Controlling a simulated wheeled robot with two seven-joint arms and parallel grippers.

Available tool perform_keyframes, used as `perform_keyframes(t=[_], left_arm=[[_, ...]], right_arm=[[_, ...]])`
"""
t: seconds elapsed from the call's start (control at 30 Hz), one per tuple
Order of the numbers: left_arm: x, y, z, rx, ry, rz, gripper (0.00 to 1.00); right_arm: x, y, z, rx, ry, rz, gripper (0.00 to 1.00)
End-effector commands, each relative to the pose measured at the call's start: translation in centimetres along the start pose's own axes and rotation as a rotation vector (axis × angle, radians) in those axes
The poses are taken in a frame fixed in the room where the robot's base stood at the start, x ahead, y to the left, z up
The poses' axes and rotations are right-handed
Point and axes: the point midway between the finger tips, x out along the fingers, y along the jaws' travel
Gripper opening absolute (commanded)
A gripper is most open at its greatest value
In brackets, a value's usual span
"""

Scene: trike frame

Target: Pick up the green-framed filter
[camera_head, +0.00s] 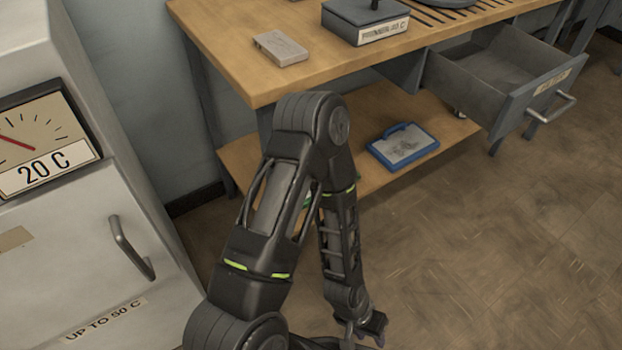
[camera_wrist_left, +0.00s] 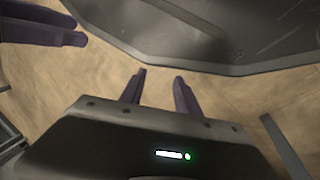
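A small bit of green (camera_head: 308,199) shows behind my left arm in the head view, at the lower shelf. It may be the green-framed filter; my arm hides the rest. My left gripper (camera_head: 372,328) hangs low at the bottom of the head view, in front of the workbench and away from the shelf. In the left wrist view its two fingers (camera_wrist_left: 160,75) stand apart with nothing between them. Dark purple fingers, seemingly of my right gripper (camera_wrist_left: 80,35), show at the upper left of that view; their opening is unclear.
A blue-framed filter (camera_head: 403,147) lies on the lower shelf (camera_head: 375,110). The workbench (camera_head: 235,50) holds a grey block (camera_head: 281,47) and a labelled box (camera_head: 364,20). An open drawer (camera_head: 500,75) juts out at right. A cabinet (camera_head: 60,240) with a dial stands left. Floor at right is clear.

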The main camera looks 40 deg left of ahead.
Motion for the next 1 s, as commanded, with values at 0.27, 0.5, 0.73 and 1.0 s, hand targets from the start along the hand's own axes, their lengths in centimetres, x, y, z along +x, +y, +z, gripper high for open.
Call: perform_keyframes(t=[0.27, 0.5, 0.73, 1.0], left_arm=[[0.2, -1.5, -0.8, 0.03, -0.009, -0.042, 0.39], [-1.3, -10.6, -7.7, 0.209, -0.048, -0.305, 0.39], [-12.2, -17.9, -22.0, 0.423, -0.032, -0.686, 0.39], [-22.1, -17.7, -30.1, 0.506, 0.007, -0.902, 0.39]], right_arm=[[-0.2, -0.1, 0.0, 0.0, -0.001, 0.0, 0.36], [-1.3, -0.5, 0.2, -0.002, -0.007, -0.001, 0.36], [-2.4, -0.9, 0.3, -0.003, -0.014, -0.002, 0.36], [-2.8, -1.0, 0.4, -0.004, -0.017, -0.002, 0.36]])
